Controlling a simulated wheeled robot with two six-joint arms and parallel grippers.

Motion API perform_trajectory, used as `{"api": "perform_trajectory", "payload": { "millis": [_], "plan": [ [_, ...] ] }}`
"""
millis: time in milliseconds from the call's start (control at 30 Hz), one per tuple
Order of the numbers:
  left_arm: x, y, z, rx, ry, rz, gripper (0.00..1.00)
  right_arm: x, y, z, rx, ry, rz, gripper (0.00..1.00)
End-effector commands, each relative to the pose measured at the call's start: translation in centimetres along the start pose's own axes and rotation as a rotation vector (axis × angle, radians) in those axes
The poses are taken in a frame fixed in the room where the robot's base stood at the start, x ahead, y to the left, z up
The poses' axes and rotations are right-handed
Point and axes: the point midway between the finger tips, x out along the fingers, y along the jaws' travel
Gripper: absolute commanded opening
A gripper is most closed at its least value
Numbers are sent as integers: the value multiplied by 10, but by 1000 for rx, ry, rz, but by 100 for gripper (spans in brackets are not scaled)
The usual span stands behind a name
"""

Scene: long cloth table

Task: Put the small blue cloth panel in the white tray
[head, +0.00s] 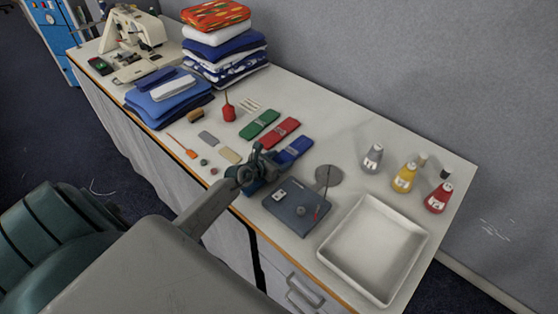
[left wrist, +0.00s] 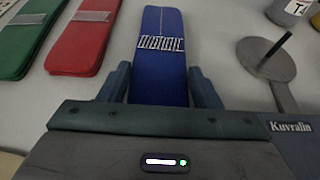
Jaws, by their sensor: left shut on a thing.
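The small blue cloth panel (head: 295,150) lies on the table at the right end of a row of panels. In the left wrist view the blue panel (left wrist: 162,55) runs between the fingers of my left gripper (left wrist: 160,85). In the head view my left gripper (head: 272,165) is at the panel's near end, shut on it. The panel's near end is hidden by the gripper. The white tray (head: 335,255) is empty and stands at the table's right end. My right gripper is not in view.
A red panel (head: 280,133) and a green panel (head: 260,124) lie left of the blue one. A dark flat device (head: 292,210) and a grey disc with a rod (head: 328,175) lie between the gripper and the tray. Several bottles (head: 404,178) stand behind the tray.

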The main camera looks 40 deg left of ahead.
Motion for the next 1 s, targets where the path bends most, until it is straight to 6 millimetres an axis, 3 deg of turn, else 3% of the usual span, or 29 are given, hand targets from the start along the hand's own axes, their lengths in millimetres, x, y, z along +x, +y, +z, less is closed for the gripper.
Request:
{"api": "perform_trajectory", "payload": {
  "millis": [233,267,367,733,1000],
  "plan": [
    [1,0,-2,0,0,0,31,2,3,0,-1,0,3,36],
    [1,0,-2,0,0,0,60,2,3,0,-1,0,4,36],
    [0,0,-2,0,0,0,79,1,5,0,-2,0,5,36],
    [-2,0,2,1,1,0,79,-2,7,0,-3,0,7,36],
    [-47,1,2,5,2,0,79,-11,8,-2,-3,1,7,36]
  ]
}}
